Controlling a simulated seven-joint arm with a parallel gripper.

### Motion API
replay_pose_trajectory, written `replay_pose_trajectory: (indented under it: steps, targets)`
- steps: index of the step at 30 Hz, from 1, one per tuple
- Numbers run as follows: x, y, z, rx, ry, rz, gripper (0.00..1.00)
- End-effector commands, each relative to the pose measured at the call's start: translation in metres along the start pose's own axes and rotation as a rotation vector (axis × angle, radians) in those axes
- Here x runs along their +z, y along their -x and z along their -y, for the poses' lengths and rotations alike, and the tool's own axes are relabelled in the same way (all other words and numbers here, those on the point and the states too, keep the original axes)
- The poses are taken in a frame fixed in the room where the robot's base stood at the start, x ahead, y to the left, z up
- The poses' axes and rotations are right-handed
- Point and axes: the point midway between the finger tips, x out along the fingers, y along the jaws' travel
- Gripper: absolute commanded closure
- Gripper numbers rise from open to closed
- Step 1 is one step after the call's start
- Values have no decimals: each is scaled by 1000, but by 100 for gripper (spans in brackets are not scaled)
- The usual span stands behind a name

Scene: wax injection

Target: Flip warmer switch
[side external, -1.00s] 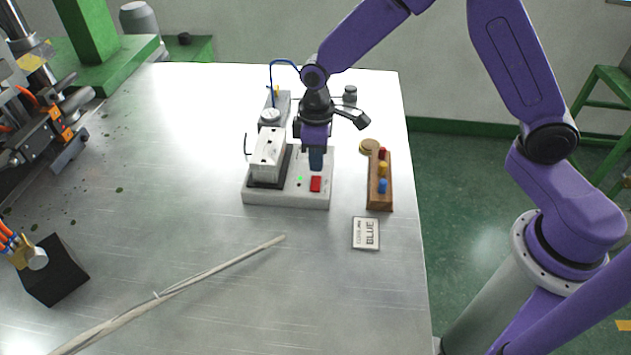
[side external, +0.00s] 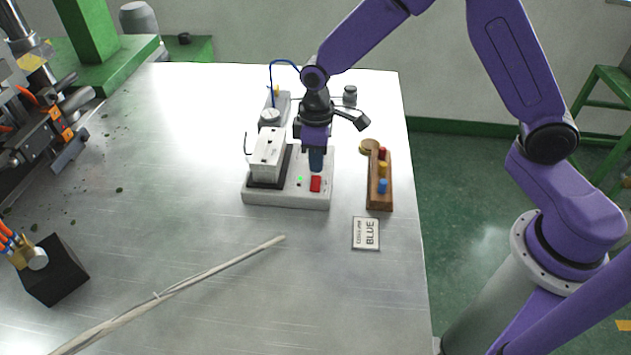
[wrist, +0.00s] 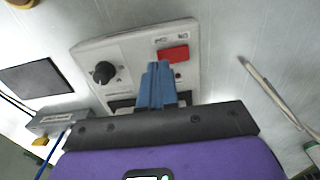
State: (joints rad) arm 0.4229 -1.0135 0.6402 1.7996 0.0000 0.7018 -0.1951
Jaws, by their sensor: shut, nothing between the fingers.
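The warmer (side external: 262,197) is a pale grey box near the middle of the table, with a red rocker switch (side external: 315,184) at the right of its front and a lit green light (side external: 300,180). The switch also shows in the wrist view (wrist: 174,53), with a black knob (wrist: 103,72) on the same panel. My gripper (side external: 316,170) points down over the warmer, just behind the switch. Its blue fingers (wrist: 157,66) are shut and empty, with tips close beside the switch. I cannot tell whether they touch it.
A white block (side external: 268,154) stands on the warmer's left part. To the right are a wooden rack (side external: 380,202) with red, yellow and blue pieces and a card reading BLUE (side external: 366,233). A pale rod (side external: 200,276) lies in front. The right front of the table is clear.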

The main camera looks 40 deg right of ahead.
Motion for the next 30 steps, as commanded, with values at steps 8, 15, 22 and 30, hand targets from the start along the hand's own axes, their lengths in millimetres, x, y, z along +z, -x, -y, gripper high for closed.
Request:
replay_pose_trajectory:
  steps: [8,15,22,30]
  targets:
    - [0,-4,0,0,0,0,100]
    - [0,-7,0,0,0,1,100]
    - [0,-10,0,0,0,1,100]
    - [0,-13,0,0,0,0,100]
